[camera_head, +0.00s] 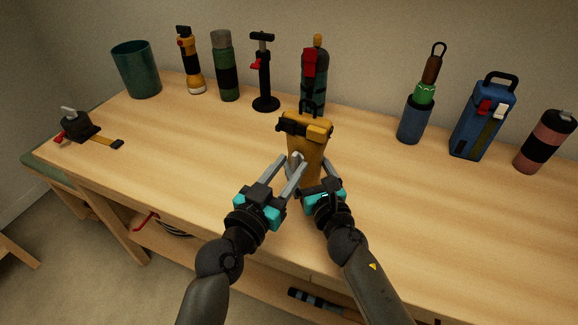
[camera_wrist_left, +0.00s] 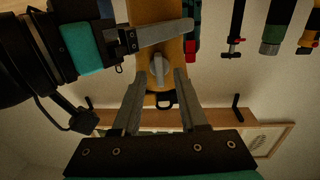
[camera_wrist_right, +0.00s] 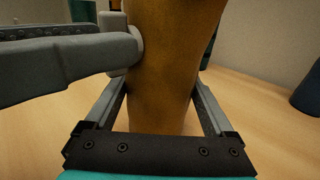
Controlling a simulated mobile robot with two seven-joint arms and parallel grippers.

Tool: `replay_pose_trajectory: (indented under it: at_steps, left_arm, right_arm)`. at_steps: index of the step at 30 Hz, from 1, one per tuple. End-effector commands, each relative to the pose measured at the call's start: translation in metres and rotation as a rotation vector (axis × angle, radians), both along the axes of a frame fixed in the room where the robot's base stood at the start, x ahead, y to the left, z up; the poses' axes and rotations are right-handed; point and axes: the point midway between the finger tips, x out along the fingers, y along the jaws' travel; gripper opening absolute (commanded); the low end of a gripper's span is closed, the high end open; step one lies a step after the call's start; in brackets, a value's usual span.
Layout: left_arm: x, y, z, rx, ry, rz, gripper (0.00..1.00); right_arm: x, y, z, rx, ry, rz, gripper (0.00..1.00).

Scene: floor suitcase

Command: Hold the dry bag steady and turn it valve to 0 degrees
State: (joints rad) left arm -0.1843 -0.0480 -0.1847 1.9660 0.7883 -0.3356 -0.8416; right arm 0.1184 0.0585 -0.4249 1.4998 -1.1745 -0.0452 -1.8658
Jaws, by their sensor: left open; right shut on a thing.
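The yellow dry bag (camera_head: 318,152) with a black top stands upright near the middle of the table. Its grey valve (camera_wrist_left: 158,70) faces my left gripper and shows as a small knob. My left gripper (camera_wrist_left: 157,88) is open, its fingertips just short of the valve and to either side of it; touching cannot be told. My right gripper (camera_wrist_right: 158,105) is shut on the dry bag's body, one finger on each side. A left gripper finger reaches across the right wrist view beside the valve (camera_wrist_right: 131,40). The right fingertips are partly hidden in the head view.
Behind stand a green bin (camera_head: 136,70), flashlight (camera_head: 190,62), green bottle (camera_head: 225,68), black pump (camera_head: 264,75) and dark bottle (camera_head: 313,80). To the right are a blue cup (camera_head: 415,120) and blue case (camera_head: 482,120). A black clamp-like tool (camera_head: 78,127) lies left.

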Motion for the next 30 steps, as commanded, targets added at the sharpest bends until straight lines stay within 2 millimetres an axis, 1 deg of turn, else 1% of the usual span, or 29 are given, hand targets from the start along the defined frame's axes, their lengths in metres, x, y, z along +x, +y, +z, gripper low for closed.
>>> replay_pose_trajectory:
  at_steps: [3,11,22,23,30]
  left_arm:
    - [0.0041,-0.0019,-0.0002,0.0,0.001,-0.001,0.42]
    - [0.0045,-0.0022,-0.0002,0.001,0.001,-0.001,0.42]
    - [0.0043,-0.002,-0.0002,0.001,0.001,-0.001,0.02]
    - [0.0043,-0.002,-0.0002,0.001,0.001,-0.001,0.0]
    - [0.0043,-0.0019,-0.0002,0.001,0.001,0.0,0.0]
  right_arm:
    - [-0.0001,-0.0003,-0.001,0.0,0.002,-0.001,0.09]
    - [-0.0001,-0.0003,-0.001,-0.001,0.002,-0.001,0.09]
    - [-0.0001,-0.0003,-0.001,-0.001,0.002,-0.001,0.09]
    - [-0.0001,-0.0003,-0.001,-0.001,0.002,-0.001,0.09]
    - [-0.0001,-0.0004,-0.001,-0.001,0.002,-0.001,0.09]
